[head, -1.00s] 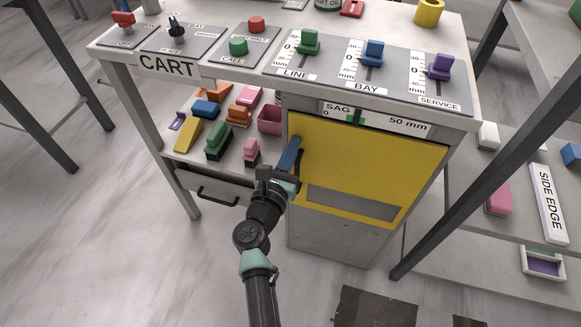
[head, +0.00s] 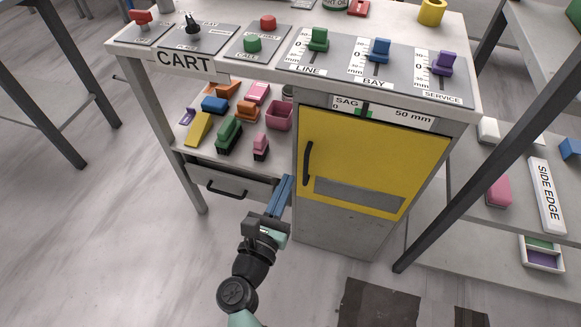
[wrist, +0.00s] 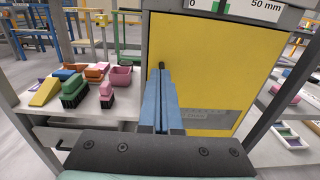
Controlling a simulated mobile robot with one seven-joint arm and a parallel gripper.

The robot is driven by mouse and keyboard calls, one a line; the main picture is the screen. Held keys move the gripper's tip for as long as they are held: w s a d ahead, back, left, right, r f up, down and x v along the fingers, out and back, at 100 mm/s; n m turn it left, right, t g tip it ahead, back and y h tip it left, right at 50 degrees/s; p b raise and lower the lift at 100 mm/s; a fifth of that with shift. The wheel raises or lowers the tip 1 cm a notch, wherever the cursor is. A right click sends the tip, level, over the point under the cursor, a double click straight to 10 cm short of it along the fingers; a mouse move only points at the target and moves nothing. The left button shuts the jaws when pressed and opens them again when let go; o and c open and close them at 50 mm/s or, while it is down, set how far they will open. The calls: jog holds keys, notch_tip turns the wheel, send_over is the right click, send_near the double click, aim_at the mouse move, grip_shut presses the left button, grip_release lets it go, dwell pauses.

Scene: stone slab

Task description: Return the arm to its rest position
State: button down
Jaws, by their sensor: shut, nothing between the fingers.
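My gripper (head: 280,195) is in front of the cart, low and just left of the yellow door (head: 385,150). Its blue fingers are shut together with nothing between them. In the wrist view the gripper (wrist: 160,85) points at the yellow door (wrist: 215,60), and its fingers cover part of the door's dark handle. In the head view the door's black handle (head: 307,163) is fully visible and apart from the fingers. The door looks closed.
A drawer (head: 228,184) sits below the shelf. A dark mat (head: 377,303) lies on the floor.

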jog(key=shift+s+a, duration=0.1)
jog(key=shift+s, duration=0.2)
jog(key=w+a+r+n+t+y, duration=0.1)
jog(key=a+r+n+t+y, duration=0.15)
jog(key=r+n, duration=0.6)
jog(key=w+a+r+n+t+y, duration=0.1)
jog(key=r+n+t+y, duration=0.25)
jog(key=r, duration=1.05)
jog(key=w+a+r+n+t+y, duration=0.1)
jog(key=a+r+n+t+y, duration=0.1)
jog(key=r+n, duration=0.75)
jog(key=s+d+r+n+t+h+p, duration=0.1)
jog(key=s+d+r+n, duration=0.1)
jog(key=s+r+n, duration=0.55)
jog(key=s+d+r+n+t, duration=0.15)
jog(key=r+n, duration=0.35)
jog(key=r, duration=0.5)
jog(key=s+d+r+n+h+p, duration=0.1)
jog(key=s+d+r+n, duration=0.2)
jog(key=s+r+n, duration=0.45)
notch_tip(320, 180, up, 23)
jog(key=w+m+p, duration=0.1)
jog(key=w+p, duration=0.1)
jog(key=p, duration=1.9)
jog(key=shift+w+m, duration=0.3)
jog(key=shift+m, duration=0.05)
